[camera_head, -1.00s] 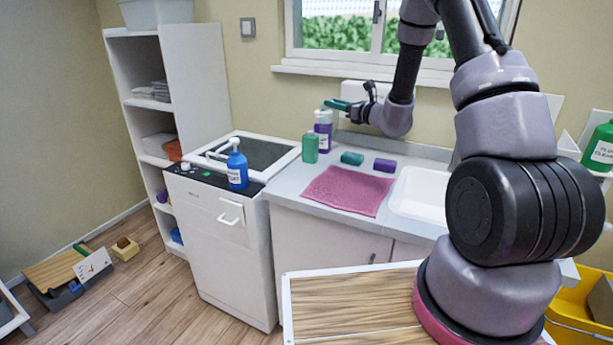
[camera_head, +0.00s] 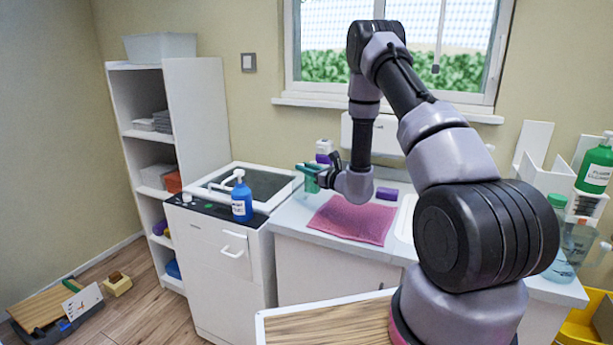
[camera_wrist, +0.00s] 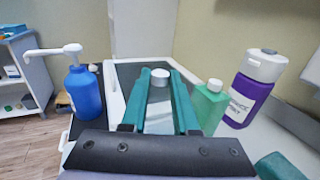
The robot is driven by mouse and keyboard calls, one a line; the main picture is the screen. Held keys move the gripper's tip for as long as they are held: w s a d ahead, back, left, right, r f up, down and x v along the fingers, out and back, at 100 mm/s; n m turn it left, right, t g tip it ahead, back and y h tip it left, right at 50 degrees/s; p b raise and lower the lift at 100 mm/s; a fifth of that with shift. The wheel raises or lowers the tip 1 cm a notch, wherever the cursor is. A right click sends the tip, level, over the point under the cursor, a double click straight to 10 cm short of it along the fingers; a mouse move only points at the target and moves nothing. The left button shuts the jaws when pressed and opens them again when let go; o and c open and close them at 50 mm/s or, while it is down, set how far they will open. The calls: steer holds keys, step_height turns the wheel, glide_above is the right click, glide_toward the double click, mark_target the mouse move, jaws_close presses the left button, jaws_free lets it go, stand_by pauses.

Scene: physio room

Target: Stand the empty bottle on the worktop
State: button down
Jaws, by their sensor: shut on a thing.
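My gripper (camera_head: 308,172) is over the left end of the pale worktop (camera_head: 290,215). The bottle looks about upright between the fingers. Its base is hidden, so I cannot tell whether it touches the worktop. A green bottle (camera_wrist: 209,106) stands close to the right finger, and a purple bottle (camera_wrist: 246,98) with a white cap stands farther right. In the head view the held bottle is hard to make out.
A blue pump bottle (camera_head: 241,200) stands on the cabinet to the left. A pink cloth (camera_head: 352,218) lies on the worktop, with a purple roll (camera_head: 386,194) behind it. A teal roll (camera_wrist: 278,167) lies at the wrist view's lower right. A white shelf (camera_head: 150,128) stands far left.

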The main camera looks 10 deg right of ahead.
mark_target(301, 181)
steer(key=shift+f, duration=1.2)
steer(key=shift+f, duration=0.15)
steer(key=c, duration=0.7)
jaws_free()
